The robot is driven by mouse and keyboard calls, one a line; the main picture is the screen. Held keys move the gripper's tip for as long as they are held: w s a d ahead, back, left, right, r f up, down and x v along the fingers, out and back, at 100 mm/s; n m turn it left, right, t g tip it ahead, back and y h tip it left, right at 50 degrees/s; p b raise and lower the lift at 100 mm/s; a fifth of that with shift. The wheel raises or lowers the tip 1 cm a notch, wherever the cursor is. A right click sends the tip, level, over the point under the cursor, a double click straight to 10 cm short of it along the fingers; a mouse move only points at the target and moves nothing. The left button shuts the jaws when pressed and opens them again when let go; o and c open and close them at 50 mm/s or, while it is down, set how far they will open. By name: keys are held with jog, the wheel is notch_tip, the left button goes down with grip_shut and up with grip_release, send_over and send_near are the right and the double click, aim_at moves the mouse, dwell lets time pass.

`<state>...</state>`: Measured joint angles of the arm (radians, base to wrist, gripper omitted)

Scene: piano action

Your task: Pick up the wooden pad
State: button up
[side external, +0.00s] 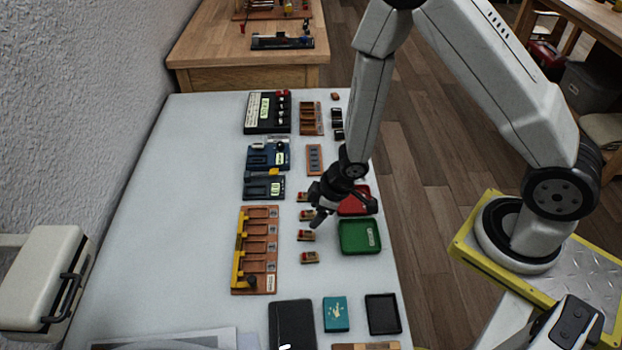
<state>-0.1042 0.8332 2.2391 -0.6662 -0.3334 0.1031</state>
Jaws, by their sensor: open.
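Several small wooden pads with red tops stand in a column on the grey table, among them the nearest pad (309,257) and the one behind it (306,236). I cannot tell which of them the task means. My gripper (345,212) is open and empty, pointing down above the table beside the column. Its left finger is close to the middle pads in the picture and partly covers the farther ones. Its height above the table is hard to judge.
A green tray (345,249) and a partly hidden red tray (364,199) lie to the right. A slotted wooden rack with a yellow bar (240,250) lies left. Instrument boxes (267,113) stand farther back. The table's left part is clear.

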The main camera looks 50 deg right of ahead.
aim_at(304, 232)
jog(key=shift+a+f, duration=0.1)
jog(key=shift+f, duration=0.1)
jog(key=shift+x, duration=1.25)
jog(key=shift+f, duration=0.1)
jog(key=shift+x, duration=2.5)
jog(key=shift+s+a, duration=0.1)
jog(key=shift+c, duration=0.2)
grip_shut()
